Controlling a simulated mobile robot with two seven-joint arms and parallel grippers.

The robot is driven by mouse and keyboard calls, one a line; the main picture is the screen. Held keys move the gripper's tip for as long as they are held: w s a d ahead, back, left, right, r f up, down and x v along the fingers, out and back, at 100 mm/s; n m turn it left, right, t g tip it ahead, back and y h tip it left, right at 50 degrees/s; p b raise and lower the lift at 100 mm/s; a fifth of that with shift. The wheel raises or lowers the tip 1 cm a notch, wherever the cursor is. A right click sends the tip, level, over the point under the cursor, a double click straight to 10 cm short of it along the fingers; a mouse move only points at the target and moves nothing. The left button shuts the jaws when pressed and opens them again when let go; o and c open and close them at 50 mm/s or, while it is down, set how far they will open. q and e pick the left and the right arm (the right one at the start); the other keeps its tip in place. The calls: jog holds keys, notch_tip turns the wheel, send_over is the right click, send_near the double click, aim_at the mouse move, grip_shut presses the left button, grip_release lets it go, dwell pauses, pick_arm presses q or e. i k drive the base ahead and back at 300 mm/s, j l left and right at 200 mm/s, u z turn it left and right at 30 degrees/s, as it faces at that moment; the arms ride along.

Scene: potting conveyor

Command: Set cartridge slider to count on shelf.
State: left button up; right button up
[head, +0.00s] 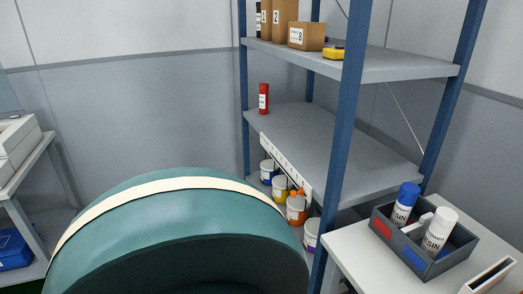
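One red cartridge (264,99) stands upright at the left end of the middle shelf (330,140). A white marked strip (280,160) runs along the front edge of that shelf. A small orange piece (297,191) shows near the strip's near end; it looks like the slider, but it overlaps an orange tub below, and I cannot read the mark it stands at. A blue-capped cartridge (403,205) and a white-capped cartridge (438,232) stand tilted in a grey box on the right table. Neither of my grippers is in view.
The grey box (460,257) has red and blue labels and sits on a white table (360,255). Several tubs (281,188) stand under the middle shelf. Cardboard boxes (306,36) and a yellow item (333,53) are on the top shelf. A blue post (347,125) stands in front.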

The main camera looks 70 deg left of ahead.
aim_at(293, 194)
jog(key=u, duration=2.1)
